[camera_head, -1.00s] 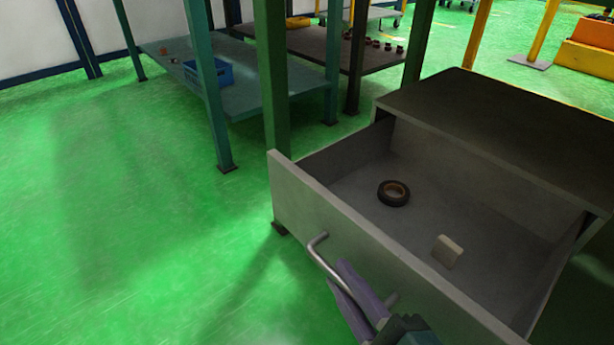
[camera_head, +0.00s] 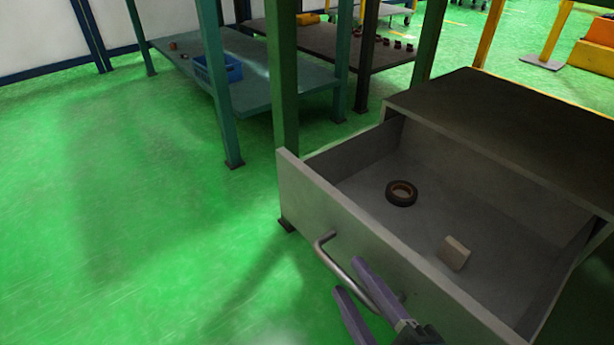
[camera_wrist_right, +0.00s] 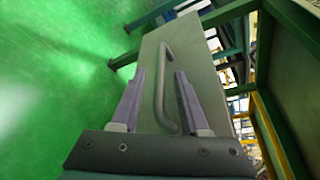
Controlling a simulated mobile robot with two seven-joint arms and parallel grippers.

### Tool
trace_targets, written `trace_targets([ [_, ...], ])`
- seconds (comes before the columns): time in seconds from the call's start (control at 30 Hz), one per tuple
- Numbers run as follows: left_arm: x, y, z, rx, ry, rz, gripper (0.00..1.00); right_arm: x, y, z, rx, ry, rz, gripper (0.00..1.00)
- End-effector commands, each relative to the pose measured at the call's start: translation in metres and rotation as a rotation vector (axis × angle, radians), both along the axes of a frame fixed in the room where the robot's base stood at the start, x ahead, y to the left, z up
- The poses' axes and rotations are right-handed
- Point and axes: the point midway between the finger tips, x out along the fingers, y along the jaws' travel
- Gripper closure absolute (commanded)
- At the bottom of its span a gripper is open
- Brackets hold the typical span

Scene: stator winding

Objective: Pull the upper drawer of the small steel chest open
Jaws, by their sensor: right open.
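The small steel chest (camera_head: 520,120) stands at the right of the head view. Its upper drawer (camera_head: 312,200) is pulled well out, showing its inside. The drawer's bar handle (camera_head: 330,262) is on the front panel; it also shows in the right wrist view (camera_wrist_right: 162,80). My right gripper (camera_head: 350,277) is open, with its two purple fingers apart on either side of the handle. In the right wrist view the fingers (camera_wrist_right: 160,85) flank the bar, with gaps visible on both sides. My left gripper is not in view.
Inside the drawer lie a dark ring-shaped roll (camera_head: 401,193) and a small pale block (camera_head: 454,253). A green post (camera_head: 285,90) stands just behind the drawer's left corner. A low table (camera_head: 275,85) with a blue crate (camera_head: 218,68) stands behind. The green floor at left is clear.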

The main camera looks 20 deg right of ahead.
Motion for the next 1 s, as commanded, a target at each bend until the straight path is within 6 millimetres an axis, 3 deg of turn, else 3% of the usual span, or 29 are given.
trace_targets([
  [0.13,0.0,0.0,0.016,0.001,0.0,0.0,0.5,-0.03,-0.002,0.01,0.0,0.005,0.001,0.55],
  [0.4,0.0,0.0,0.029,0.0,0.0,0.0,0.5,-0.076,-0.005,0.018,0.0,0.004,0.001,0.55],
  [0.6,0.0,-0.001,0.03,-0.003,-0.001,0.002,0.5,-0.085,-0.006,0.019,0.0,0.002,0.001,0.55],
  [1.0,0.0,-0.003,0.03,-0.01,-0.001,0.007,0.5,-0.085,-0.006,0.02,0.0,0.001,0.001,0.55],
])
